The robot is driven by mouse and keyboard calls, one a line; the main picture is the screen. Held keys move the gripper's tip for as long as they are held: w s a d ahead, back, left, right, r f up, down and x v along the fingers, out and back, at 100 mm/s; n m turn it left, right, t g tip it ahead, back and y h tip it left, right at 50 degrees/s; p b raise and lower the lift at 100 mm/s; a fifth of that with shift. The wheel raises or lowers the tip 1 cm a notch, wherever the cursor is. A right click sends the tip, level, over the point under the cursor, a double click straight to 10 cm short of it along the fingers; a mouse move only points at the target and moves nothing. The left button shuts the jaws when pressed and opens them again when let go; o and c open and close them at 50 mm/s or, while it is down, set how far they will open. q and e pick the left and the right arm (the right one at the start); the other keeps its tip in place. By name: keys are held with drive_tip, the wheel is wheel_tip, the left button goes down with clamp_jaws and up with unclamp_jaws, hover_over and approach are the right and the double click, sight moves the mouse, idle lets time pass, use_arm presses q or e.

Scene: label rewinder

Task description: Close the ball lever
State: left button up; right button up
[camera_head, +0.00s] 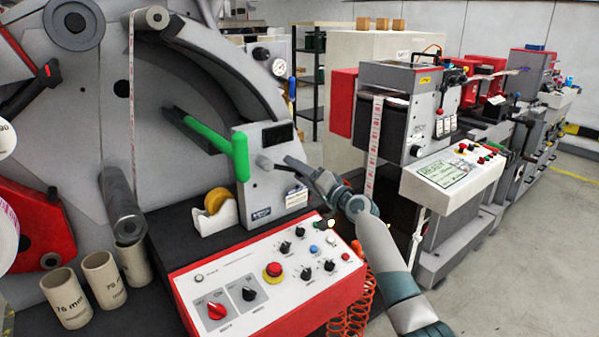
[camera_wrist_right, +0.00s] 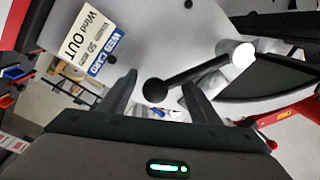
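The ball lever (camera_wrist_right: 195,72) shows in the right wrist view as a dark rod with a black ball end, running up right to a pale round hub. In the head view the lever (camera_head: 264,163) is small and sits on the front of the grey control box. My right gripper (camera_head: 291,165) reaches it from the right. In the right wrist view the fingers of this gripper (camera_wrist_right: 159,80) are spread apart, with the ball showing between them. I cannot tell whether they touch it. My left gripper is not in view.
A green handle (camera_head: 240,157) stands left of the lever. A yellow tape roll in a white holder (camera_head: 215,216) is below it. Cardboard cores (camera_head: 67,297) stand at lower left. A label machine (camera_head: 400,105) is to the right.

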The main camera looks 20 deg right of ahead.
drive_tip(key=shift+s+d+f, duration=0.2)
drive_tip(key=shift+s+d, duration=0.25)
drive_tip(key=shift+s, duration=0.15)
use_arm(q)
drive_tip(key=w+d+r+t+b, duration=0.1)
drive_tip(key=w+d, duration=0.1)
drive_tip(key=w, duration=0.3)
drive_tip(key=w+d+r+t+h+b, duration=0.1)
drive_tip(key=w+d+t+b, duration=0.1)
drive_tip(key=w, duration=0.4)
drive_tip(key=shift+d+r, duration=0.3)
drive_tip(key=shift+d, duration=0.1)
use_arm(e)
drive_tip(key=v, duration=1.6)
drive_tip(key=shift+a+r, duration=0.2)
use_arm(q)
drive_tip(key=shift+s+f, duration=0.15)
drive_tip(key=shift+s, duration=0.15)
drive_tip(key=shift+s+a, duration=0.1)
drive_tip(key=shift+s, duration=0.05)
use_arm(e)
drive_tip(key=shift+s, duration=0.15)
